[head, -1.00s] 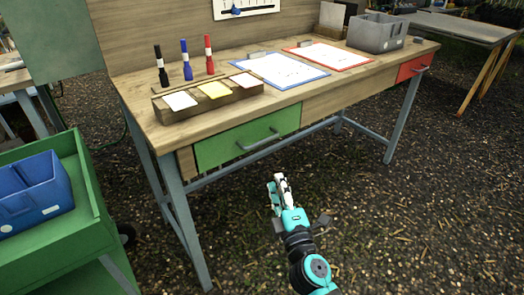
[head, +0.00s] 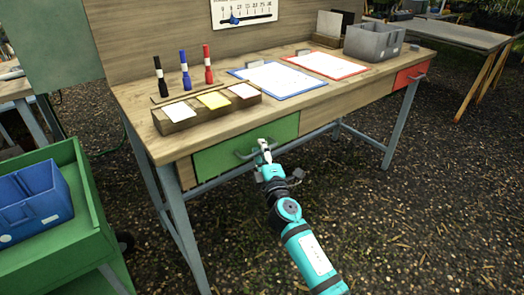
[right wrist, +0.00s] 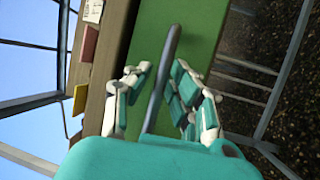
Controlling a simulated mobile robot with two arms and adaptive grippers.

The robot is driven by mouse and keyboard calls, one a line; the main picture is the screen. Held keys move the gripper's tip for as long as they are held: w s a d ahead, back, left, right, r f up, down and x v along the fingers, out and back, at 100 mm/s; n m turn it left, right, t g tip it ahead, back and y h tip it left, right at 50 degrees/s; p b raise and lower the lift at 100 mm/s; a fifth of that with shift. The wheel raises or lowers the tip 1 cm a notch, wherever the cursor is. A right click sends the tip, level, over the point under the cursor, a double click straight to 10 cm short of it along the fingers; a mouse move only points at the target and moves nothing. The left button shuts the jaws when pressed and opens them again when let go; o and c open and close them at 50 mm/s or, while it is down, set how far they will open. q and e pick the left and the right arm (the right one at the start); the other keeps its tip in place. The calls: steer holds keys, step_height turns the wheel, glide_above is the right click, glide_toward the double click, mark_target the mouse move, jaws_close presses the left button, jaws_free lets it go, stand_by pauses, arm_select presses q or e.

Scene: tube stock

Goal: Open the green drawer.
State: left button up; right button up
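The green drawer (head: 225,157) is at the front left of the wooden workbench and looks shut. Its grey bar handle (head: 243,155) is partly hidden by my right gripper (head: 264,146) in the head view. In the right wrist view the handle (right wrist: 168,65) runs between the two fingers of my right gripper (right wrist: 160,95), with the green drawer front (right wrist: 200,25) behind it. The fingers are open, one on each side of the handle, and a gap shows beside it. My left gripper is not in view.
The workbench (head: 330,95) carries markers, a wooden card holder (head: 210,115), blue and red framed sheets and a grey bin (head: 375,40). A red drawer (head: 410,75) is at its right end. A green cart (head: 80,215) with a blue bin (head: 35,200) stands at left.

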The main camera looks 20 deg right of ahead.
jaws_close()
steer(key=shift+s, duration=0.1)
stand_by(0.4)
